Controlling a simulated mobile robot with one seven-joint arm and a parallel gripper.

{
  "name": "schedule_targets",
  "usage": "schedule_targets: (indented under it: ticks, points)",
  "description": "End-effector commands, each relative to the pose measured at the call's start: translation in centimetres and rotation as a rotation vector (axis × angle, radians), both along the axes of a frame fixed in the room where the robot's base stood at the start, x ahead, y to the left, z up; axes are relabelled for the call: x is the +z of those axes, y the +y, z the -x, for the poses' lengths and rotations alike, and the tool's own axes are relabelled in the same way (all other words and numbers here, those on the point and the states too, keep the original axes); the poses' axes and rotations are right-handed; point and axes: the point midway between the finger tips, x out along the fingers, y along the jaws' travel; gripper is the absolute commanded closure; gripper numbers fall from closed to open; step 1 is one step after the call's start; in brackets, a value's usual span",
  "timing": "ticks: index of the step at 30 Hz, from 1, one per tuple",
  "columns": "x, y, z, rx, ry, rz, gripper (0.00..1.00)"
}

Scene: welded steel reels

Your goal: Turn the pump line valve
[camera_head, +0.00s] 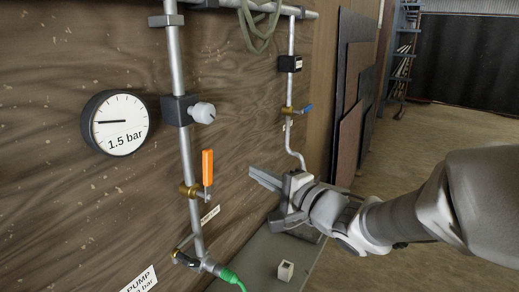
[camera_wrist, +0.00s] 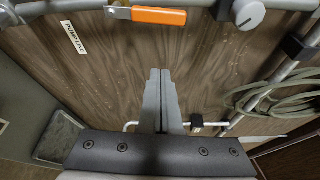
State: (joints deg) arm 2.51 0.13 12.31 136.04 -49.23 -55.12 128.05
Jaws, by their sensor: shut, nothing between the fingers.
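The valve with the orange handle (camera_head: 207,168) sits on the left vertical pipe, and its brass body (camera_head: 190,190) is below the handle. The handle points up, roughly along the pipe. In the wrist view the orange handle (camera_wrist: 160,16) lies across the top edge, with a "PUMP LINE" label (camera_wrist: 72,37) beside it. My gripper (camera_head: 253,172) is to the right of the handle and apart from it. In the wrist view its fingers (camera_wrist: 160,72) are together and empty, below the handle in the picture.
A second pipe carries a blue-handled valve (camera_head: 308,109) behind my gripper. A green hose (camera_head: 232,278) leaves the pipe's bottom. A small pale block (camera_head: 286,270) lies on the grey surface below.

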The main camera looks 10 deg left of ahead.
Motion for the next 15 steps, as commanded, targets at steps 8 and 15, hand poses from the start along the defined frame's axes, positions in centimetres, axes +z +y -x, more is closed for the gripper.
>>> schedule_targets:
  ticks: [8,15]
  points:
    - [-0.3,3.4,-2.9,0.005,0.0,-0.001,1.0]
    - [-0.4,7.1,-6.1,0.005,-0.002,-0.002,1.0]
